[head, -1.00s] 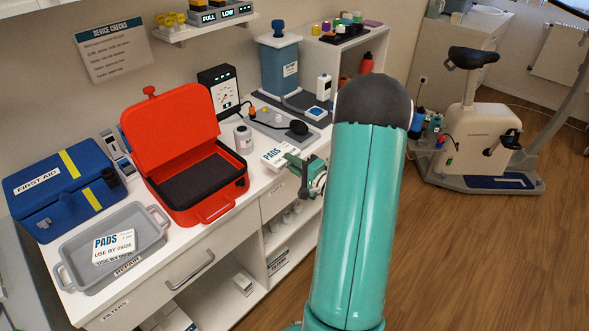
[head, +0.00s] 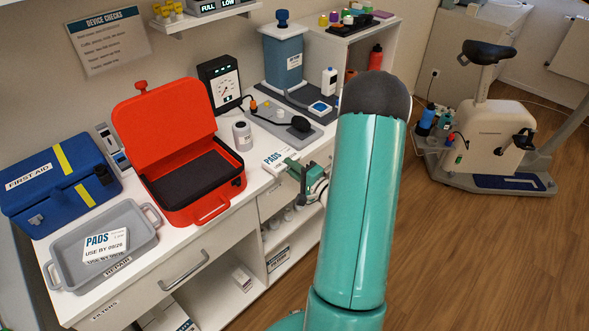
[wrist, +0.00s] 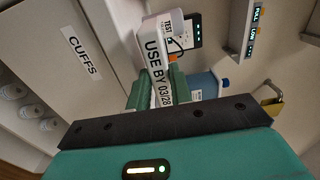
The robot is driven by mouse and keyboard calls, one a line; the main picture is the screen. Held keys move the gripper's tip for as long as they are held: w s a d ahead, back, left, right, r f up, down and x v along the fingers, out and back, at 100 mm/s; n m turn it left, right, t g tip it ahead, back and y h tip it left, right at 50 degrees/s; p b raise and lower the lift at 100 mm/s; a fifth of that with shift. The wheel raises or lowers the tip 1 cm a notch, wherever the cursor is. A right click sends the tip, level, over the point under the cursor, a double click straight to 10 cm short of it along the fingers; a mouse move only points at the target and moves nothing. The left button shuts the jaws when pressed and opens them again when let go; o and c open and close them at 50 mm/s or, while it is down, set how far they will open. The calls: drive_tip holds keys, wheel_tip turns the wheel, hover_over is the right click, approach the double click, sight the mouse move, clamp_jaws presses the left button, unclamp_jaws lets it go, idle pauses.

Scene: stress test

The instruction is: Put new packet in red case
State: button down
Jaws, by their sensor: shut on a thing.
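The red case (head: 237,196) stands open on the white counter, its lid tipped back and a dark lining inside. My gripper (head: 292,169) is to the right of the case, near the counter's front edge, shut on a white PADS packet (head: 273,157). In the wrist view, the packet (wrist: 155,72) sits between the green fingers (wrist: 156,92) and reads USE BY 03/28. Another PADS packet (head: 107,243) lies in the grey tray (head: 75,276) and appears to read USE BY 09/26. My arm hides part of the counter's right side.
A blue first-aid box (head: 62,186) stands left of the case. Open shelves lie below; floor to the right is clear up to the exercise bike (head: 488,140).

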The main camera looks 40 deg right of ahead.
drive_tip(key=shift+f, duration=0.8)
drive_tip(key=shift+d+f, duration=0.1)
drive_tip(key=shift+f, duration=0.05)
drive_tip(key=c, duration=1.3)
unclamp_jaws()
drive_tip(key=shift+o, duration=0.2)
drive_tip(key=s, duration=1.2)
